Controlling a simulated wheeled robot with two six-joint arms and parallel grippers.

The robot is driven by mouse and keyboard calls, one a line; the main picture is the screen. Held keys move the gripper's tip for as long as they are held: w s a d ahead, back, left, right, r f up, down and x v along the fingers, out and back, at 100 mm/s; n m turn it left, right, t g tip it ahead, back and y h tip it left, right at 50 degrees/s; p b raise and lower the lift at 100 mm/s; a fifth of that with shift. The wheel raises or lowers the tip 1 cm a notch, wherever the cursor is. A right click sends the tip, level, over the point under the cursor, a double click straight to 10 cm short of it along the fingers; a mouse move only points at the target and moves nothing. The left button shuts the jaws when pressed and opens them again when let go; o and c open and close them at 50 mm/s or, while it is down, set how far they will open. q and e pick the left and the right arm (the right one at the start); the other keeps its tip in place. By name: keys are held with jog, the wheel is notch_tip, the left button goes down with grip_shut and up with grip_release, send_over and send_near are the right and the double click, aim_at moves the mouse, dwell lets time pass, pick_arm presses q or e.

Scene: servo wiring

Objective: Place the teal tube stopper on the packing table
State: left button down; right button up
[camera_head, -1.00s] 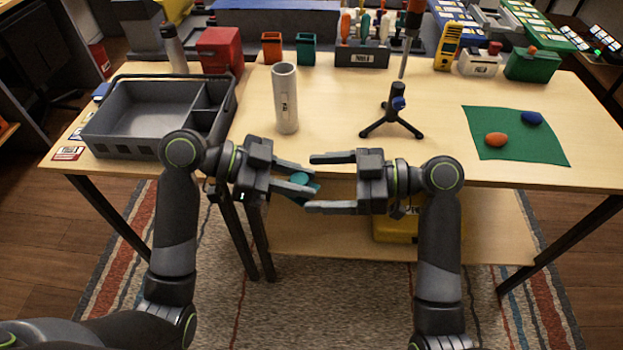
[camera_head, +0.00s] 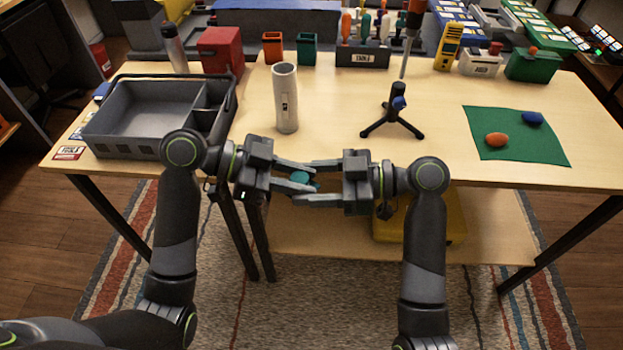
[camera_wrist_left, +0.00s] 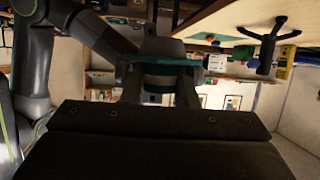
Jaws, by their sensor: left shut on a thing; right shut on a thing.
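The teal tube stopper (camera_head: 300,177) is between my two grippers, in front of the table's front edge in the head view. My left gripper (camera_head: 302,178) is shut on it from the left. My right gripper (camera_head: 298,182) is shut on it from the right, its fingers partly hiding it. In the left wrist view the teal stopper (camera_wrist_left: 165,82) shows between dark fingers. The packing table (camera_head: 340,150) has a light wood top and lies just behind the grippers.
A white tube (camera_head: 286,97) stands upright near the table's front. A grey divided tray (camera_head: 125,148) is at the left. A black tripod stand (camera_head: 392,117) stands right of centre. A green mat (camera_head: 515,148) holds an orange and a blue piece.

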jog(key=o, duration=1.1)
jog(key=shift+w, duration=0.1)
jog(key=shift+o, duration=0.2)
jog(key=d+r, duration=0.1)
jog(key=d, duration=1.1)
jog(key=shift+r, duration=0.4)
jog(key=shift+a+f, duration=0.1)
